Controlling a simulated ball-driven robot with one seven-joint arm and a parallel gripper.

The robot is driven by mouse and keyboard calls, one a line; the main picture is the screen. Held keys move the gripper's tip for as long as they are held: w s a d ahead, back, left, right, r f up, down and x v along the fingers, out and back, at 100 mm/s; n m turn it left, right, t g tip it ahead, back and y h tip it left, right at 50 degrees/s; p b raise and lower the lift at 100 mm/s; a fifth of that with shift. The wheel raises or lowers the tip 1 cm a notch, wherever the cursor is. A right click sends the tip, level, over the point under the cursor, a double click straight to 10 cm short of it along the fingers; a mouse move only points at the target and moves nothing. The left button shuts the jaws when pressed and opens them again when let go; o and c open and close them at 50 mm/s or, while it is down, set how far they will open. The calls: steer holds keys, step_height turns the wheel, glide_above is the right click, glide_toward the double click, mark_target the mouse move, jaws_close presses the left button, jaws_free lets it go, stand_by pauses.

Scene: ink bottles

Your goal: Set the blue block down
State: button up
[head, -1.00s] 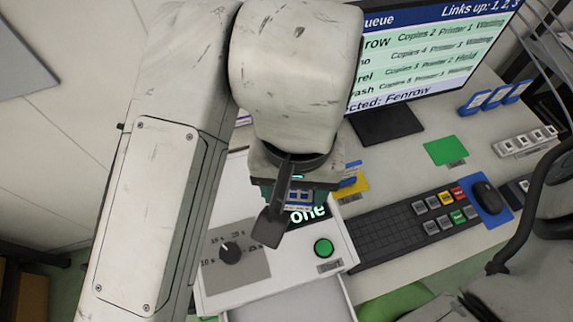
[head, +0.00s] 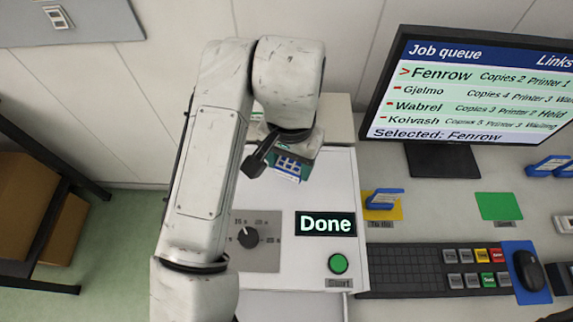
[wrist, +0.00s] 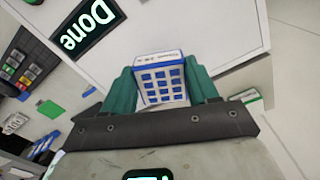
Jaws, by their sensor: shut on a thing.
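My gripper (wrist: 163,88) has teal fingers and is shut on a block (wrist: 165,85) with a white face, a grid of blue squares and blue edges. In the head view my gripper (head: 289,161) is over the back part of a white machine, and part of the block (head: 289,168) shows at the fingers. I cannot tell whether the block touches the machine's top. The white machine (head: 318,190) has a display reading "Done" (head: 325,223), a dial (head: 248,237) and a green Start button (head: 339,263).
A blue-and-white item (head: 384,198) rests on a yellow To do mat (head: 382,213). A green mat (head: 499,206) looks empty. The monitor (head: 470,90) stands behind them. A keyboard (head: 420,259) and a mouse on a blue pad (head: 530,270) lie in front.

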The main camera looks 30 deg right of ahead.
mark_target(286, 170)
steer(key=shift+w+f, duration=0.5)
steer(key=shift+f, duration=0.8)
steer(key=shift+w+f, duration=0.1)
steer(key=shift+f, duration=0.8)
steer(key=shift+f, duration=0.2)
steer(key=o, duration=1.2)
step_height(286, 170, up, 12)
steer(key=shift+r, duration=0.25)
